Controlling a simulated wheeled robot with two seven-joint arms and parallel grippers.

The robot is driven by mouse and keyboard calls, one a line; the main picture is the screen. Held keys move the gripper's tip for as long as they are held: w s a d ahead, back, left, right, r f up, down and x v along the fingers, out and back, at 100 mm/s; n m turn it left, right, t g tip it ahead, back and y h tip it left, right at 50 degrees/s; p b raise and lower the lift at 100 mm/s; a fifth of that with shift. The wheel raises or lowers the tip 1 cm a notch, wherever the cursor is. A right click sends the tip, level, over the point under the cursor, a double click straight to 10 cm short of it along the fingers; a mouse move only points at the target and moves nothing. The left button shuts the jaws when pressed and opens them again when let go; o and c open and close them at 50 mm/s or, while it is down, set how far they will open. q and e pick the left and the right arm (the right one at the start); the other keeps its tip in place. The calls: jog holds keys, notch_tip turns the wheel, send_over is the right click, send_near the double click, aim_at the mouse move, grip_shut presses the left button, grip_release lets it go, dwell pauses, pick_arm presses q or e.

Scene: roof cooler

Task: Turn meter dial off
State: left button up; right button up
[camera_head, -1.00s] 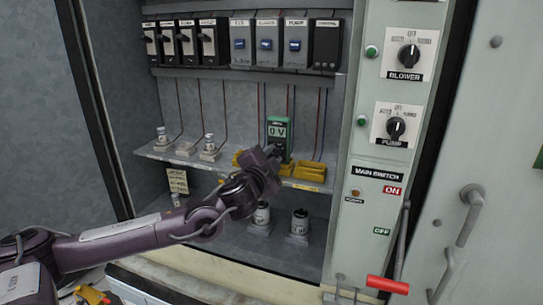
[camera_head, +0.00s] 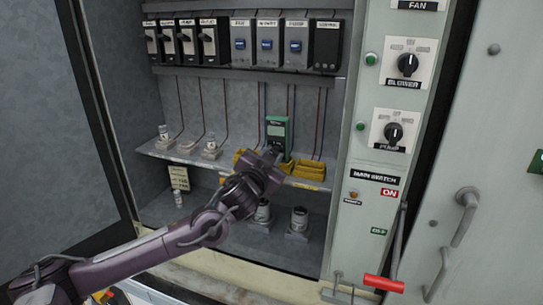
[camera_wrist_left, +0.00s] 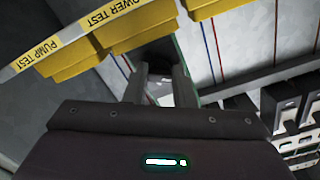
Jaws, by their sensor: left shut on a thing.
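The green meter (camera_head: 277,128) stands upright on the cabinet shelf between yellow bins. Its small screen looks grey, and I see no digits on it. My left gripper (camera_head: 274,154) is at the lower front of the meter, shut on its dial. The dial is hidden behind the fingers. In the left wrist view, the fingers (camera_wrist_left: 160,86) are close together, with a thin green edge of the meter behind them. My right gripper is not in view.
Yellow bins (camera_head: 310,171) stand close beside the meter. Thin wires hang behind it. Jars (camera_head: 299,219) stand on the lower level. The right panel has the pump knob (camera_head: 393,133) and a red-handled lever (camera_head: 384,284).

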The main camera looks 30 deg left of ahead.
pick_arm(q)
jog(key=shift+d+f, duration=0.1)
jog(key=o, duration=0.7)
jog(key=b+v, duration=0.2)
jog(key=v, duration=0.5)
jog(key=shift+s, duration=0.4)
jog(key=shift+d, duration=0.1)
